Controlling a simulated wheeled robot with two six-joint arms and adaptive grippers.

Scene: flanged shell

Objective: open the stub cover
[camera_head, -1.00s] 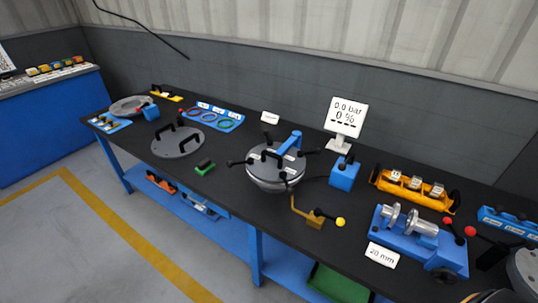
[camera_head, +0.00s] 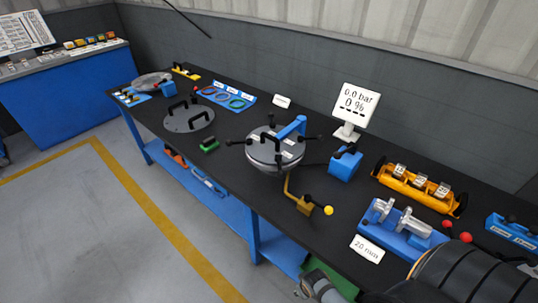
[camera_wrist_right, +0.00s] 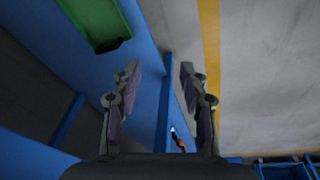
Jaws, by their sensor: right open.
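The grey flanged shell (camera_head: 272,160) stands in the middle of the black bench in the head view. A round cover (camera_head: 277,140) with a black handle lies on its top, and black-knobbed bars stick out around the rim. A blue bracket (camera_head: 291,128) rises over the cover. I cannot tell which part is the stub cover; the cover on top looks closed. My right gripper (camera_wrist_right: 159,72) is open and empty in the right wrist view, pointing down beside the bench, away from the shell. My left gripper is not in view.
A green tray (camera_wrist_right: 95,20) is below.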

